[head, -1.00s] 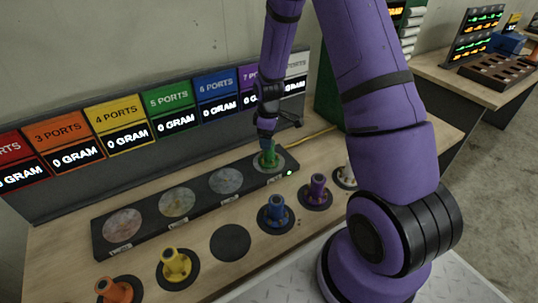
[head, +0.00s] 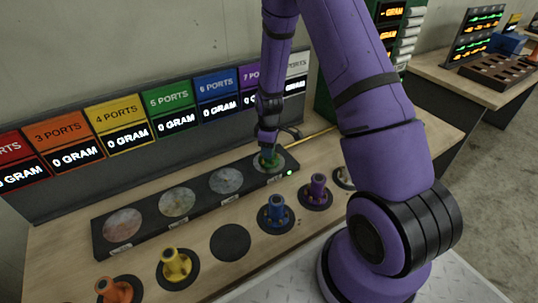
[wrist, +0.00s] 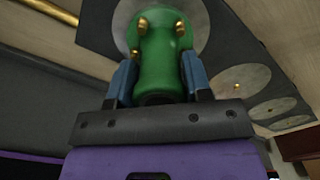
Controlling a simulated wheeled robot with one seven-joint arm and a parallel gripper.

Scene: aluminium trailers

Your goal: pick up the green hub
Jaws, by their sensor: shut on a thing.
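The green hub (head: 268,161) is at the rightmost round pad (head: 287,163) of the long black strip in the head view. My gripper (head: 268,150) comes down on it from above. In the wrist view the green hub (wrist: 160,50) fills the space between the two blue-grey fingers of my gripper (wrist: 158,82), which press on its sides. Brass-coloured fittings show on the hub. Whether its base touches the pad is hard to tell.
The black strip (head: 150,212) has more round pads to the left. Blue (head: 276,211), purple (head: 317,188), yellow (head: 175,265) and orange (head: 114,290) hubs stand in front on black discs. One black disc (head: 230,243) is empty. Port signs (head: 170,104) line the back.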

